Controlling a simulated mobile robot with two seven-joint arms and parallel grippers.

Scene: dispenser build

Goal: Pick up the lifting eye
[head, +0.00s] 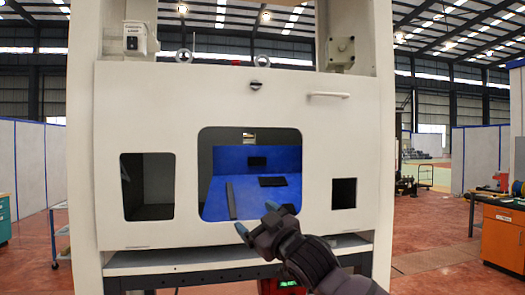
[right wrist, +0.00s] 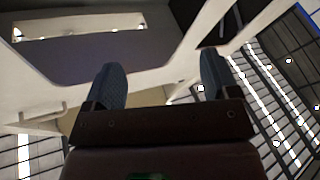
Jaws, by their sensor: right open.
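Two grey ring-shaped lifting eyes stand on the top edge of the white machine housing (head: 105,100) in the head view. One lifting eye (head: 184,55) is at the left and the other lifting eye (head: 262,61) is near the middle. My right gripper (head: 257,218) is open and empty, in front of the lower part of the housing and well below both eyes. Its two dark fingers (right wrist: 160,80) stand apart in the right wrist view with nothing held between them. No lifting eye can be made out in that view. My left gripper is not in view.
The housing has a large central opening with a blue interior (head: 228,195) holding dark bars. A smaller opening (head: 147,187) is at left, and a handle (head: 328,95) is at upper right. White posts flank the housing. An orange cabinet (head: 503,238) stands far right.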

